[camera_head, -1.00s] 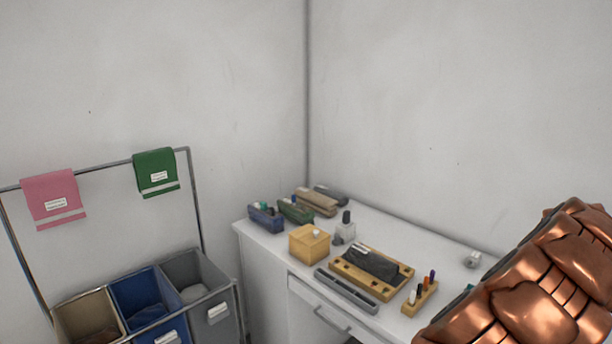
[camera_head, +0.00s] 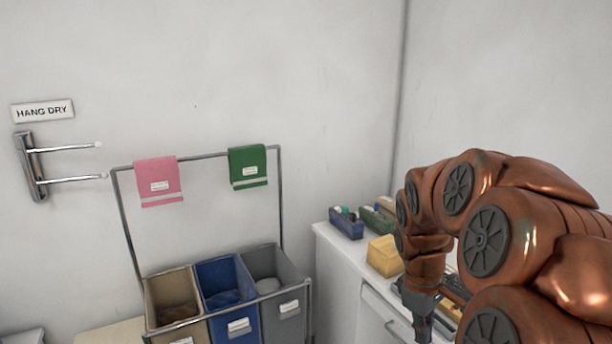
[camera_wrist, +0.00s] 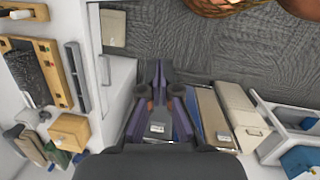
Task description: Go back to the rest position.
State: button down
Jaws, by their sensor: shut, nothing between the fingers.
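My gripper (camera_head: 418,318) hangs at the end of my copper arm in the head view, pointing down in front of the white desk (camera_head: 335,265). In the wrist view its dark fingers (camera_wrist: 158,78) are together, with nothing held between them. Grey carpet (camera_wrist: 215,55) shows beyond the fingertips. The fingers are clear of the desk front, which is at the left of the wrist view. Part of the desk top is hidden behind my arm in the head view.
A rack holds a beige bin (camera_head: 158,285), a blue bin (camera_head: 226,270) and a grey bin (camera_head: 278,263). A pink cloth (camera_head: 158,178) and a green cloth (camera_head: 248,163) hang above. A yellow box (camera_head: 383,256) and pen holders stand on the desk. A wall hanger (camera_head: 36,168) is at left.

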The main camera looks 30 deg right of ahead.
jog(key=a, duration=1.4)
jog(key=s+a+f+m+y, duration=0.1)
jog(key=s+a+f, duration=0.1)
jog(key=s+a, duration=0.6)
jog(key=a, duration=0.4)
jog(key=shift+s+a+f+m+b, duration=0.2)
jog(key=shift+a+f+m+b, duration=0.1)
jog(key=shift+f+b, duration=0.1)
jog(key=shift+d, duration=0.1)
